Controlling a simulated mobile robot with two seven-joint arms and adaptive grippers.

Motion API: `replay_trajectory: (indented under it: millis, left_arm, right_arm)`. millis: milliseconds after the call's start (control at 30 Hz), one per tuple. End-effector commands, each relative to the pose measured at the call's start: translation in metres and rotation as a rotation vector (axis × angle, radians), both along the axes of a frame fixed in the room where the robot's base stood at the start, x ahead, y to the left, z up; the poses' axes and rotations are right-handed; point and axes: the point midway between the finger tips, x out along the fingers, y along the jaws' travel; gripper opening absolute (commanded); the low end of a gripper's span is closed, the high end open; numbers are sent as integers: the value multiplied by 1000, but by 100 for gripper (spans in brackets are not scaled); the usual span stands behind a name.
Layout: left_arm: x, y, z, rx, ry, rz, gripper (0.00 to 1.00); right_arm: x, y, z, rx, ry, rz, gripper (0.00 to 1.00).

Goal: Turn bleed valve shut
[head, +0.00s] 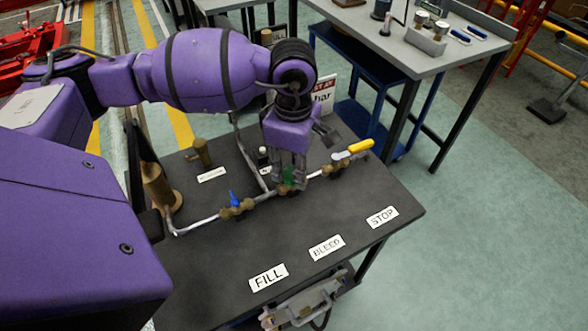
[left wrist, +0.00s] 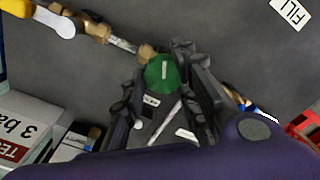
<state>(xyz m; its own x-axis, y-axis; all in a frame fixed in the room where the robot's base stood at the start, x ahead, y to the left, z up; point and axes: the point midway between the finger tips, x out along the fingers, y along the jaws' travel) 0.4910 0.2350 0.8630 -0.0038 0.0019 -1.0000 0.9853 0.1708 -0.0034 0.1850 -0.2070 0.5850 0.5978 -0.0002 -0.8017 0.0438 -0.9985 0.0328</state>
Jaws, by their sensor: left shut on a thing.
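The bleed valve, the middle one on the pipe, has a round green handle (left wrist: 163,73) with a pale mark on it. In the head view its green (head: 289,173) shows only partly, between my fingers. My left gripper (head: 288,180) reaches down over this valve from above. In the left wrist view the fingers of this gripper (left wrist: 162,78) stand on both sides of the green handle and are shut on it. The label BLEED (head: 326,247) lies on the dark bench top (head: 350,205). My right gripper is not in view.
A blue-handled valve (head: 236,205) sits to the left on the pipe, above the FILL label (head: 268,277). A yellow-handled valve (head: 350,152) sits to the right. A brass fitting (head: 200,153) stands behind. The bench front is clear except for labels.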

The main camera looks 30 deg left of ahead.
Motion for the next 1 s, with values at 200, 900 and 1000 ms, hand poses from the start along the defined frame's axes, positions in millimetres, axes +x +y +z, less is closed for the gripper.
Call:
replay_trajectory:
  millis: [200, 900, 1000]
  left_arm:
    - [7, 1, 2, 4, -19, -190, 2]
    - [6, -4, 5, 0, -22, -514, 2]
    - [6, -4, 5, 0, -23, -520, 2]
  right_arm:
    - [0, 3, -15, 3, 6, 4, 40]
    - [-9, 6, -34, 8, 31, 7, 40]
    - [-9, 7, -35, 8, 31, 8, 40]
